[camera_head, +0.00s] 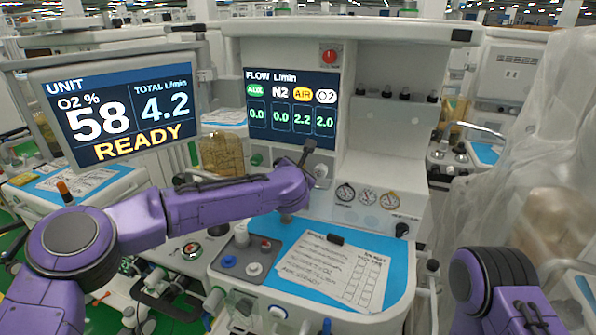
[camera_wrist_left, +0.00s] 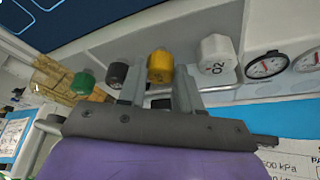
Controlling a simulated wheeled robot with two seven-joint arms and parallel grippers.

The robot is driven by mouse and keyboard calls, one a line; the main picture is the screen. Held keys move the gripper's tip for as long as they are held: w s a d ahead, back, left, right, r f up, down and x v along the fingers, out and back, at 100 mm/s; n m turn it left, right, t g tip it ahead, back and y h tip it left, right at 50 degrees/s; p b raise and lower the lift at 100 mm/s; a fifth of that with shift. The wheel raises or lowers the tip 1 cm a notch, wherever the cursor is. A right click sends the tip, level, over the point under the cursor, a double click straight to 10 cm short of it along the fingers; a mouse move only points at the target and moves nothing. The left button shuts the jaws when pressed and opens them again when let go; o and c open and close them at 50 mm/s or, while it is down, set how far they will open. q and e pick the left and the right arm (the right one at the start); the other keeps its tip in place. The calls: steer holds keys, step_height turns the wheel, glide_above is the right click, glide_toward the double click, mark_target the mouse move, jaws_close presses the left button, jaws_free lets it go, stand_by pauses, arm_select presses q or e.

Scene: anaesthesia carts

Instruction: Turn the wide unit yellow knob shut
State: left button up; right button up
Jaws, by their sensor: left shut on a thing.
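The wide unit's yellow knob (camera_wrist_left: 160,65) sits in a row on the panel, between a black knob (camera_wrist_left: 117,74) and a white O2 knob (camera_wrist_left: 216,56). My left gripper (camera_wrist_left: 160,82) is shut on the yellow knob, with one finger on each side of it. In the head view my left arm reaches across to the panel and hides the yellow knob. The flow screen (camera_head: 291,107) shows AIR in yellow at 2.2 and O2 at 2.0. My right arm shows at the lower right, but its gripper is out of view.
A green knob (camera_wrist_left: 83,82) is at the row's left end. Gauges (camera_head: 367,197) sit right of the knobs. Below is a blue worktop (camera_head: 398,285) with a paper sheet (camera_head: 331,268). A tilted screen (camera_head: 118,110) reads 58, 4.2 and READY. Translucent sheeting (camera_head: 545,150) hangs at right.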

arm_select(q)
steer(key=o, duration=1)
steer(key=shift+o, duration=0.2)
steer(key=shift+w+f, duration=0.1)
steer(key=shift+w, duration=0.05)
steer(key=b+v, duration=0.3)
steer(key=v, duration=0.7)
steer(key=shift+s, duration=0.25)
